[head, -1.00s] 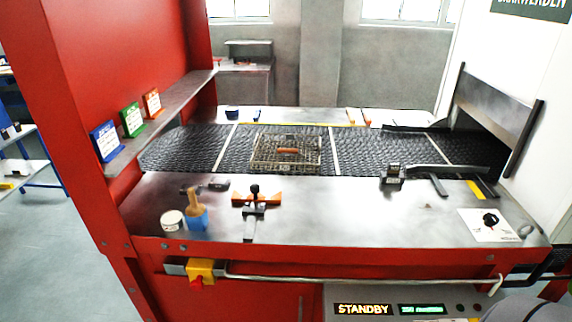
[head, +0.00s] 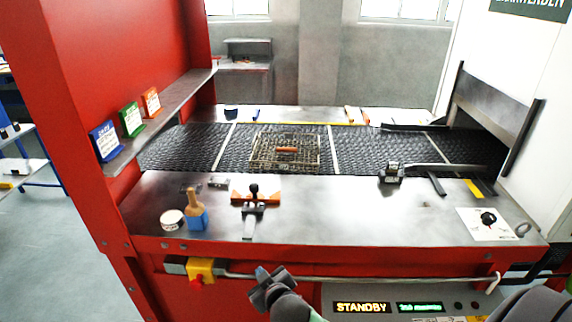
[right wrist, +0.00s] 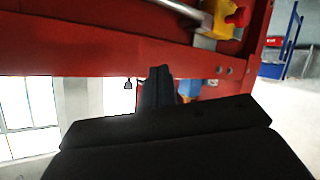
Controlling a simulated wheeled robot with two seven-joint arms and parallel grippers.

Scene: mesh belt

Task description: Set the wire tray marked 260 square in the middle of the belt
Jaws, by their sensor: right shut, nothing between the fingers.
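The wire tray (head: 256,158) sits on the dark mesh belt (head: 375,150), between two pale cross lines, with an orange piece (head: 287,150) at its middle. Its marking is too small to read. My right gripper (head: 262,281) is low in front of the machine's red front panel, below the worktop edge and well away from the tray. In the right wrist view its dark fingers (right wrist: 161,75) are together with nothing between them. My left gripper is not in view.
On the steel worktop (head: 330,205) stand a black-handled clamp with orange parts (head: 255,195), a brush in a blue holder (head: 195,215), a white tin (head: 173,219) and a dark device (head: 391,173). A rail (head: 360,279) and yellow-red switch (head: 200,270) project from the front. A steel guard stands right.

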